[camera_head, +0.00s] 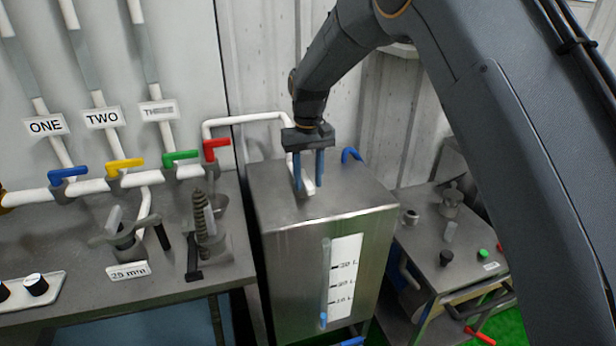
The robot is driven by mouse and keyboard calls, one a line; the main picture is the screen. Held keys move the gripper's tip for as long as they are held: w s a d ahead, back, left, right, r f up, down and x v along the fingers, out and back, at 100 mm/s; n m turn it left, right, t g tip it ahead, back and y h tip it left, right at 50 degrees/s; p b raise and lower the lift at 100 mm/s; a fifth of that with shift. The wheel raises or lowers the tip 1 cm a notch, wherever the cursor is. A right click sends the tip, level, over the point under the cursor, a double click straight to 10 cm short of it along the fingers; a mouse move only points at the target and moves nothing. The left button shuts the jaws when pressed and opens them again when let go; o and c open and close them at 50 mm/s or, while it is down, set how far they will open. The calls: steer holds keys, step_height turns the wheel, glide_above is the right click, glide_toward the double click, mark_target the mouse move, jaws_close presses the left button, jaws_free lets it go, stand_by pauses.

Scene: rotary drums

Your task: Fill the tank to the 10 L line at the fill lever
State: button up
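The steel tank (320,260) stands in the middle of the head view. Its front has a white scale (345,265) marked 30 L, 20 L and 10 L, beside a sight tube (326,270). Blue shows low in the tube, below the 10 L mark. No label names the fill lever. A red lever (216,147) sits on the white pipe that leads to the tank top, and a blue lever (351,154) shows at the tank's back edge. My gripper (308,188) points down over the tank top, its two blue fingers apart, with the white pipe end showing between and behind them.
Left are a blue lever (68,174), yellow lever (125,164) and green lever (180,157) on a white pipe, above a bench (80,270) with metal fittings. Another blue handle (352,341) shows at the tank's bottom. A steel cabinet (435,262) stands right; my arm hides much there.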

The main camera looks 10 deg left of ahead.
steer(key=shift+c, duration=0.4)
jaws_close()
